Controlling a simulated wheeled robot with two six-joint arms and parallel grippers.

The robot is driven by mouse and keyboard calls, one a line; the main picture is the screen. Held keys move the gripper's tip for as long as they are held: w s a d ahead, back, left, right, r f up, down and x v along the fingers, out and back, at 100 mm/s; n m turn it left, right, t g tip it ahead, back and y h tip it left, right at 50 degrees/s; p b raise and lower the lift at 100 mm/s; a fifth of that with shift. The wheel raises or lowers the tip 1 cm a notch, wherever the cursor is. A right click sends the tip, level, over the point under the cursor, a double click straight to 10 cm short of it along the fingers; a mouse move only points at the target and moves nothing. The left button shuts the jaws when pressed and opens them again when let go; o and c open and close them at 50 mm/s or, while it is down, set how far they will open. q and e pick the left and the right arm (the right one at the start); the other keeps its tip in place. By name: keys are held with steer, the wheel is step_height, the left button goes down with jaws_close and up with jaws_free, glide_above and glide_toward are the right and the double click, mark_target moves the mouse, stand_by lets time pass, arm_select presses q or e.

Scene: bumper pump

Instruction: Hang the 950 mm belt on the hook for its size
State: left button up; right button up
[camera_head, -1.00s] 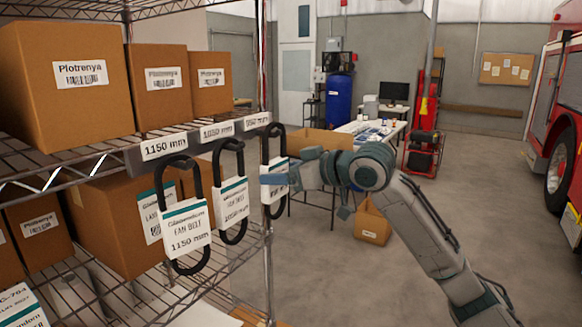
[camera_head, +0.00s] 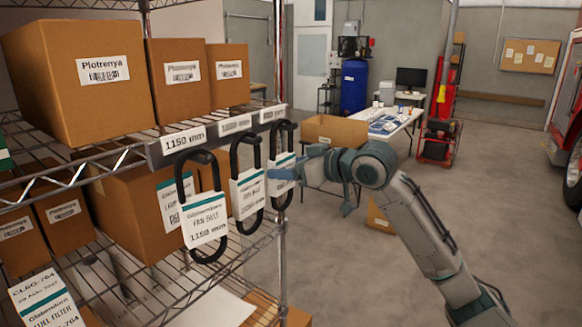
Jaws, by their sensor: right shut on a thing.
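Three black fan belts with white tags hang along a label rail (camera_head: 228,128) on the shelf's front edge. The left belt's (camera_head: 197,157) tag and rail label both read 1150 mm. The middle belt (camera_head: 236,155) hangs under a blurred label. The right belt (camera_head: 291,136) is upright below the rightmost label (camera_head: 272,113), which is too small to read for sure. My right gripper (camera_head: 282,174) is shut on this right belt at its tag. The belt's top is at the rail, but I cannot tell whether the hook passes through it. My left gripper is not in view.
Cardboard boxes (camera_head: 80,80) fill the wire shelf behind the rail. A shelf post (camera_head: 281,245) stands just below the right belt. A work table (camera_head: 395,125) and an open carton (camera_head: 335,130) are farther back.

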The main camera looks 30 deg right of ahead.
steer(key=o, duration=1.1)
steer(key=shift+o, duration=0.2)
steer(key=b+v, duration=0.9)
steer(key=v, duration=0.2)
